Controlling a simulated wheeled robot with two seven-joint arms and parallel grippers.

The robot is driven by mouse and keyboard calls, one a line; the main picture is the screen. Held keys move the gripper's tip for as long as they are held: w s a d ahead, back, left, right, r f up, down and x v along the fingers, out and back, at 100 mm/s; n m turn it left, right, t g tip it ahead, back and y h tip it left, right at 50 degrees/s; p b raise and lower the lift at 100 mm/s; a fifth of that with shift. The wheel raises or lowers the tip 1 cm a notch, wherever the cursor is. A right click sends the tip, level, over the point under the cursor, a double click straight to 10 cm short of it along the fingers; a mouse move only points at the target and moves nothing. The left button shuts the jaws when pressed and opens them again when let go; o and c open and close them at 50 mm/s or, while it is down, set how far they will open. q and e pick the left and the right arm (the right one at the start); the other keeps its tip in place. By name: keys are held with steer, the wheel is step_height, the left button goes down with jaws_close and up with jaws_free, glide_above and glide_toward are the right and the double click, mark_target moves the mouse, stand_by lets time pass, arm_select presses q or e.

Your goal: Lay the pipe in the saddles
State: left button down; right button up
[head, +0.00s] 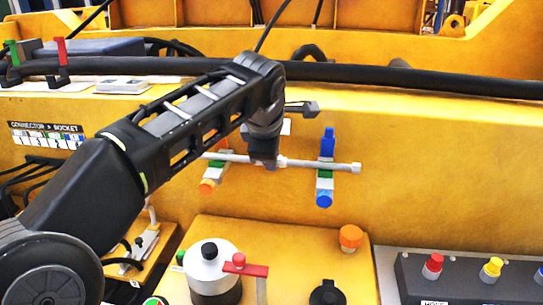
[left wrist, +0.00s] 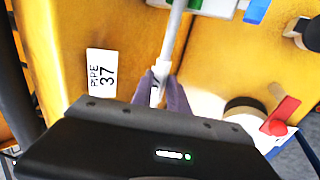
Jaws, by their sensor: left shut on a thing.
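The pipe (head: 308,164) is a thin light-grey rod with a collar and a small end cap, lying nearly level across the head view. My left gripper (head: 265,160) is shut on it near its middle; the left wrist view shows the fingers (left wrist: 160,90) around the pipe (left wrist: 172,38). The blue-ended saddle (head: 325,186), with a green part, stands behind or under the pipe's right part. The orange-ended saddle (head: 209,180) is at its left end, partly hidden by my arm. I cannot tell whether the pipe touches either saddle. My right gripper is out of view.
A yellow casting wall (head: 430,150) backs the saddles, with a black hose (head: 400,78) along its top. Below stand a white cylinder with a red lever (head: 245,268), an orange knob (head: 350,237) and a button box (head: 460,275). A "PIPE 37" label (left wrist: 101,70) is beside the pipe.

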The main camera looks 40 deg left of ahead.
arm_select(q)
steer(key=c, duration=1.2)
jaws_free()
steer(key=v, duration=0.8)
steer(key=shift+f, duration=0.1)
